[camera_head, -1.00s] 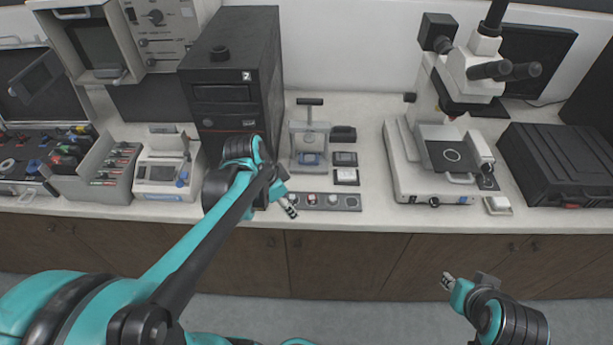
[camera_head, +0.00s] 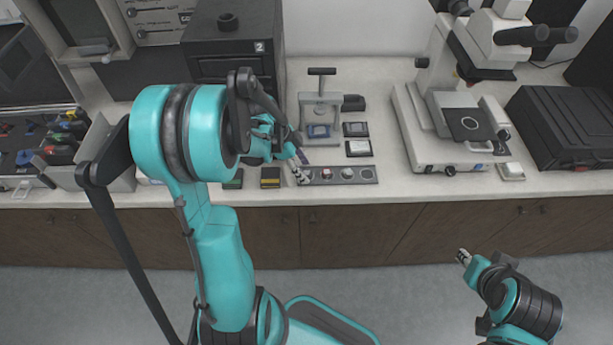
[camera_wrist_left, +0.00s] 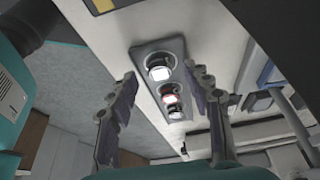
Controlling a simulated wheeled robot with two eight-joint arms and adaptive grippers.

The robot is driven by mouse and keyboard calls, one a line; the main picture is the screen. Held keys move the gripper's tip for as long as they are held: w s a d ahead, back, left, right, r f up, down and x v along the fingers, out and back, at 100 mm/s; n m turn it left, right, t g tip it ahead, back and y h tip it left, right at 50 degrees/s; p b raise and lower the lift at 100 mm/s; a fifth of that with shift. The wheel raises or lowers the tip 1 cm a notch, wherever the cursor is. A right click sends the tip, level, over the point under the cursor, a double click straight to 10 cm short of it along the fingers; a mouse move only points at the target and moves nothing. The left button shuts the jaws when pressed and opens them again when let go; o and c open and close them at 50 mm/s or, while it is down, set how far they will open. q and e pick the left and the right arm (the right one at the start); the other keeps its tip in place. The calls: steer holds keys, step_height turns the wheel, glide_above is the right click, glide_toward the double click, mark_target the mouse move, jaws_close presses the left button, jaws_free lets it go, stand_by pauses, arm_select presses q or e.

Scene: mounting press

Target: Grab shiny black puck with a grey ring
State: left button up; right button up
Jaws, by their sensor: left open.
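A grey tray (camera_head: 338,182) lies near the counter's front edge with round pieces in a row. In the left wrist view, a dark shiny puck (camera_wrist_left: 159,73) with a pale rim and bright glare sits in the tray's nearest slot. Beyond it are a reddish puck (camera_wrist_left: 171,98) and a third, pale-looking one. In the head view the tray's right slot shows a dark disc or empty slot with a grey ring (camera_head: 366,173); I cannot tell which. My left gripper (camera_head: 301,173) is open over the tray's left end, fingers apart and empty. My right gripper (camera_head: 463,256) hangs before the counter, its jaws too small to judge.
A small hand press (camera_head: 320,115) stands behind the tray, with small dark boxes (camera_head: 357,130) beside it. A microscope (camera_head: 440,130) and a black case (camera_head: 560,125) stand to the right. A black tower (camera_head: 232,45) is behind my left arm. Counter between tray and microscope is clear.

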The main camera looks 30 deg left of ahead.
arm_select(q)
steer(key=shift+w+d+f, duration=0.2)
steer(key=shift+f, duration=0.4)
steer(key=shift+r, duration=0.1)
steer(key=c, duration=1)
steer(key=shift+c, duration=0.2)
